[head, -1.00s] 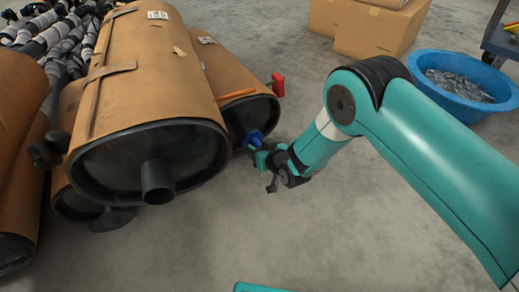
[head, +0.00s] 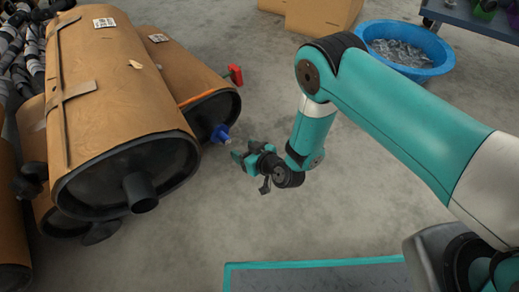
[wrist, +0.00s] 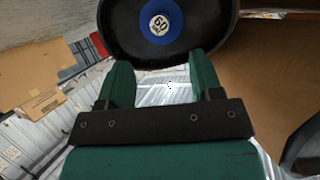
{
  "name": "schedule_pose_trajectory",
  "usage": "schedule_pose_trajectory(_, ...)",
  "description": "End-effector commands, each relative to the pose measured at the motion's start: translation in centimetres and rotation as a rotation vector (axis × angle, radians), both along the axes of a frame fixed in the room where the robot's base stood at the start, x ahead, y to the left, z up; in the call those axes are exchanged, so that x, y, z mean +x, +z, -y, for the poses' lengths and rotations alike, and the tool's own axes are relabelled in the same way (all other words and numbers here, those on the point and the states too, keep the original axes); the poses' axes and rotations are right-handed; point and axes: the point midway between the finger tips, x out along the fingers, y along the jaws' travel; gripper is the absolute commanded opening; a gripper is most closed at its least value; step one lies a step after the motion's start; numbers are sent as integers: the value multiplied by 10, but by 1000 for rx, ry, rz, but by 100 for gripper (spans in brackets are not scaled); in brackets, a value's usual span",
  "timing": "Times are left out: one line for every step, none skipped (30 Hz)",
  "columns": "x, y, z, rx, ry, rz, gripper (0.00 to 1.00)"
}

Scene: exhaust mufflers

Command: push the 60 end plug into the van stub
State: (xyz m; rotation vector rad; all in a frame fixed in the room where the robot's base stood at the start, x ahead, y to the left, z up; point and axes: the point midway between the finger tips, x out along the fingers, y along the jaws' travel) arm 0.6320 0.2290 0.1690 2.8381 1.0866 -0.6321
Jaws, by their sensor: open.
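The blue 60 end plug (head: 220,133) sits at the dark end face of the right-hand muffler (head: 212,115). The stub is hidden behind the plug, so I cannot tell how deep the plug sits. My gripper (head: 240,158) is open and empty, a short way to the right of and below the plug. In the wrist view my gripper's two green fingers (wrist: 155,80) stand apart, with the plug beyond them.
A larger muffler (head: 125,95) with an open stub (head: 140,192) lies to the left. A red-headed tool with an orange handle (head: 210,92) lies against the right-hand muffler. A blue basin (head: 405,50) stands at the back right. The floor (head: 330,210) around my gripper is clear.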

Motion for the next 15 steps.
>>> schedule_pose_trajectory(-4,5,6,0,-6,-5,59)
schedule_pose_trajectory(-6,7,9,0,-7,-4,59)
schedule_pose_trajectory(-9,10,12,0,-11,-3,59)
schedule_pose_trajectory(-12,12,14,-2,-8,-6,59)
schedule_pose_trajectory(-15,14,15,-1,-6,-7,59)
schedule_pose_trajectory(-18,15,18,-2,-6,-6,59)
schedule_pose_trajectory(-20,16,20,-1,-5,-8,59)
schedule_pose_trajectory(-22,18,22,-1,-5,-7,59)
schedule_pose_trajectory(-25,20,25,-1,-6,-7,59)
schedule_pose_trajectory(-27,22,28,0,-8,-5,59)
schedule_pose_trajectory(-29,24,30,1,-10,-5,59)
schedule_pose_trajectory(-31,26,31,0,-7,-2,59)
schedule_pose_trajectory(-32,27,32,-2,-6,-2,59)
schedule_pose_trajectory(-34,28,34,0,-6,-2,59)
schedule_pose_trajectory(-36,28,35,-2,-6,-2,59)
